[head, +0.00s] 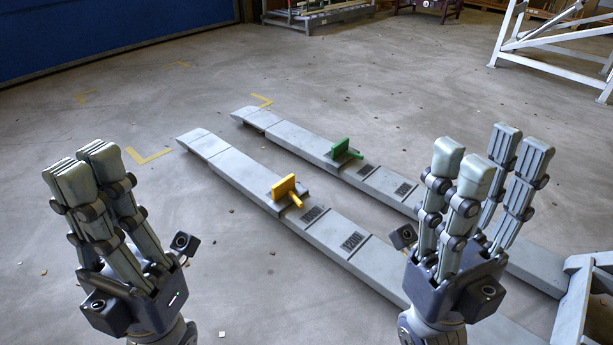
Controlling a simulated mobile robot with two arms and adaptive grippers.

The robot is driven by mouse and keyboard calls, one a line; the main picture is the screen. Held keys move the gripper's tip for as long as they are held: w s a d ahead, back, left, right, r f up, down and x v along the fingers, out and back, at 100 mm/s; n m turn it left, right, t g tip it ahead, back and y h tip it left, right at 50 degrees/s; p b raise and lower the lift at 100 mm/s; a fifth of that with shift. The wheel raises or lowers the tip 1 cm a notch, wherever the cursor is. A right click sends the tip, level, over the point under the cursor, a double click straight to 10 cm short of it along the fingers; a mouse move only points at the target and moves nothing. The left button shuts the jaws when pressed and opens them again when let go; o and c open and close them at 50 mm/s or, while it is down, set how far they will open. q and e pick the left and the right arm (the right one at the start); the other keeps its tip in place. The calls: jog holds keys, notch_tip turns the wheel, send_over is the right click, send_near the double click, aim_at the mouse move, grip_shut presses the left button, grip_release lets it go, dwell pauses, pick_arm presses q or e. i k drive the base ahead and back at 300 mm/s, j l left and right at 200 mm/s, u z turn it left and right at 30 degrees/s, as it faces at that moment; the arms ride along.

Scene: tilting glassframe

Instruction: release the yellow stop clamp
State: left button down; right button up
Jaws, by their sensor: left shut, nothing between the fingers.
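The yellow stop clamp (285,188) sits on the top of the nearer grey rail (243,176), with its plate upright and a short handle pointing toward the lower right. My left gripper (88,160) is at the left, fingers up and held together, with nothing between them. It is apart from the clamp, to its left in the picture. My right gripper (485,165) is at the right, fingers up and spread apart, and I see nothing held in it. It is also apart from the clamp and covers parts of both rails.
A green clamp (341,148) sits on the farther parallel rail (290,136). A grey frame (578,300) stands at the lower right, and a white metal frame (550,40) at the upper right. Yellow corner marks (148,156) are on the floor. The concrete floor (240,270) between my grippers is mostly clear.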

aim_at(291, 195)
jog(key=i+z, duration=0.3)
jog(key=i, duration=0.2)
jog(key=i+j+z, duration=0.25)
jog(key=i, duration=0.25)
jog(key=i+j+z, duration=0.15)
jog(key=i+z, duration=0.15)
jog(key=i, duration=0.25)
